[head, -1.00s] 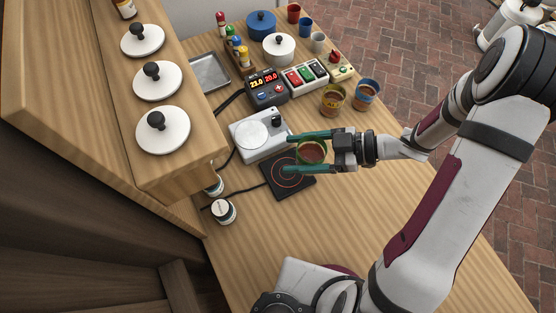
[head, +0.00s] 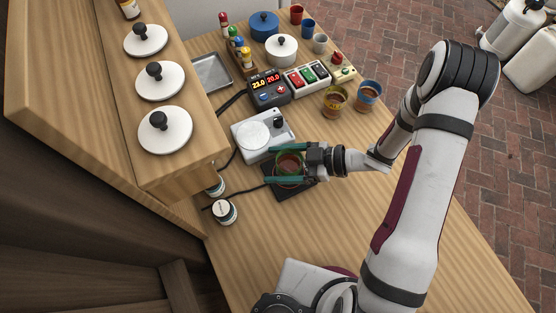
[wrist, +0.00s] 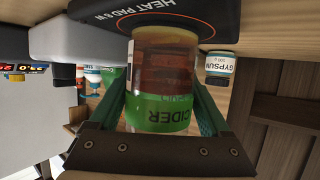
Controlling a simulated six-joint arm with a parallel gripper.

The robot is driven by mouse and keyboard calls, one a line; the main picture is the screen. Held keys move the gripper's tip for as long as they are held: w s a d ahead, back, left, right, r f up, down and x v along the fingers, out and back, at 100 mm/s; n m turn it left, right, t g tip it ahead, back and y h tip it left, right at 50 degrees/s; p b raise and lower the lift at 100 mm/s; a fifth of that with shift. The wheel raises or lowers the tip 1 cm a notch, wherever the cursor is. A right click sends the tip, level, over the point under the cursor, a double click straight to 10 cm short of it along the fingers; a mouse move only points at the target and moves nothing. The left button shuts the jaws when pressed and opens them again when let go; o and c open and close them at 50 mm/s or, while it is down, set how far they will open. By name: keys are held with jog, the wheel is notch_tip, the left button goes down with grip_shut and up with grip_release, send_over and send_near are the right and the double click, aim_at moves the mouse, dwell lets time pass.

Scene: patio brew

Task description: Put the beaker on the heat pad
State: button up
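The beaker (head: 289,163) has a green band and brown liquid inside; the wrist view shows its CIDER label on the green band (wrist: 163,112), upside down. My gripper (head: 290,164) has one finger on each side of the beaker and is shut on it. The dark heat pad (head: 287,192) is below the beaker in the head view, mostly covered by it and my fingers. Its printed edge also shows at the top of the wrist view (wrist: 150,17). The beaker looks upright over the pad; whether its base touches is hard to tell.
A white plate device (head: 254,137) stands just behind the pad. A labelled jar (head: 223,211) stands to the left. A yellow-banded cup (head: 334,101) and a blue-banded cup (head: 368,96) stand behind right. The front table (head: 330,225) is clear.

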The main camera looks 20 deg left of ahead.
jog(key=shift+w+d+r, duration=0.15)
jog(key=shift+r, duration=0.05)
jog(key=v, duration=1.2)
jog(key=w+d+r+m+t+h, duration=0.2)
jog(key=w+m+t+h, duration=0.1)
jog(key=w+t, duration=0.3)
jog(key=w+d+r+m+t+h, duration=0.2)
jog(key=w+m+t+h, duration=0.1)
jog(key=w, duration=0.5)
jog(key=w+d+r+m+t+h, duration=0.2)
jog(key=d+r+m+h, duration=0.3)
jog(key=d, duration=0.1)
jog(key=s+d+r+m+g+h, duration=0.2)
jog(key=s+d+m+h, duration=0.1)
jog(key=s+m, duration=0.25)
jog(key=s+d+r+m+g+h, duration=0.1)
jog(key=s+d+r+m+h, duration=0.1)
jog(key=s+d+m, duration=0.35)
jog(key=s+a+m+g+y, duration=0.2)
jog(key=s+a, duration=0.4)
jog(key=s, duration=0.4)
jog(key=s+a+m+g+y, duration=0.1)
jog(key=s+a+g+y, duration=0.1)
jog(key=s+a, duration=0.5)
jog(key=s+g, duration=0.1)
jog(key=s, duration=0.2)
jog(key=shift+s+r+m+g+y, duration=0.25)
jog(key=shift+m+g+y, duration=0.05)
jog(key=shift+m, duration=0.1)
